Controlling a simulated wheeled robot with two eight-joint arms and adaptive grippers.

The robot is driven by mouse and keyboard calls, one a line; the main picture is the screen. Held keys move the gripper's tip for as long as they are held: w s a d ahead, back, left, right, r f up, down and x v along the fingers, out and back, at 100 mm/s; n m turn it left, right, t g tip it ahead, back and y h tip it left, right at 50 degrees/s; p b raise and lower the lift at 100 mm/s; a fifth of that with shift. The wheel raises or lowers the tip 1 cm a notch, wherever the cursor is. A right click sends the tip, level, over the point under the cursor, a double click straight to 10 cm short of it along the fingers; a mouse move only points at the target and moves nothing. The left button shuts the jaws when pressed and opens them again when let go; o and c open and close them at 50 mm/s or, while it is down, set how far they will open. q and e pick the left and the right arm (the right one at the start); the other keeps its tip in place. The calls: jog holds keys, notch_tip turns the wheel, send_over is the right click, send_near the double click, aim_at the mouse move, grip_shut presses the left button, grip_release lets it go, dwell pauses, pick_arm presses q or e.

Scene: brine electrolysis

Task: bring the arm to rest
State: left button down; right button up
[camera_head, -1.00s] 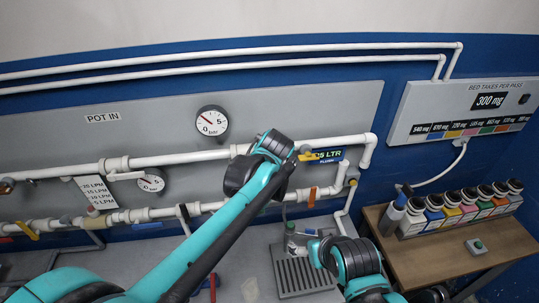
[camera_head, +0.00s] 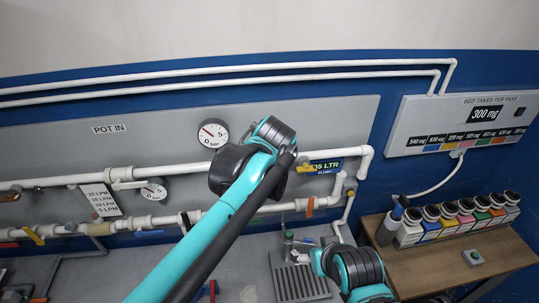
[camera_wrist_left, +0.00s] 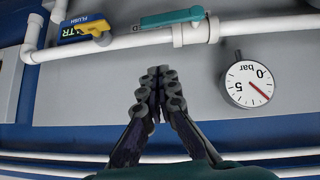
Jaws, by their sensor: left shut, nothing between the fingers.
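My left arm (camera_head: 215,235) reaches up from the bottom of the head view, its dark joint in front of the white pipe and grey panel. Its gripper is hidden there. In the left wrist view my left gripper (camera_wrist_left: 160,92) has its dark fingers together, with nothing between them. Bare grey panel lies behind the fingers, and they appear apart from the pipe and gauge. My right arm (camera_head: 355,268) shows at the lower right of the head view; its gripper cannot be made out.
The left wrist view shows a pressure gauge (camera_wrist_left: 248,83) upside down, a teal handle (camera_wrist_left: 172,17) and a yellow handle (camera_wrist_left: 95,27) on the white pipe. In the head view, several coloured-label bottles (camera_head: 450,222) stand on a wooden table (camera_head: 425,265) at right. A drain grate (camera_head: 298,282) lies below the panel.

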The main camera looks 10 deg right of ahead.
pick_arm(q)
jog(key=s+a+f+g+y+b, duration=0.1)
jog(key=s+a+f+b, duration=0.4)
jog(key=a+f+b, duration=0.4)
jog(key=s+a+f+b, duration=0.65)
jog(key=a+f, duration=0.25)
jog(key=f, duration=0.2)
jog(key=s+a+f+b, duration=0.3)
jog(key=f+b, duration=0.1)
jog(key=f, duration=0.3)
jog(key=s+a+f+b, duration=0.3)
jog(key=s+f+b, duration=0.1)
jog(key=f, duration=0.4)
jog(key=s+a+f+b, duration=0.3)
jog(key=s+f+b, duration=0.1)
jog(key=f, duration=0.4)
jog(key=shift+s+f+g+b, duration=0.15)
jog(key=shift+g+b, duration=0.2)
jog(key=shift+g, duration=0.05)
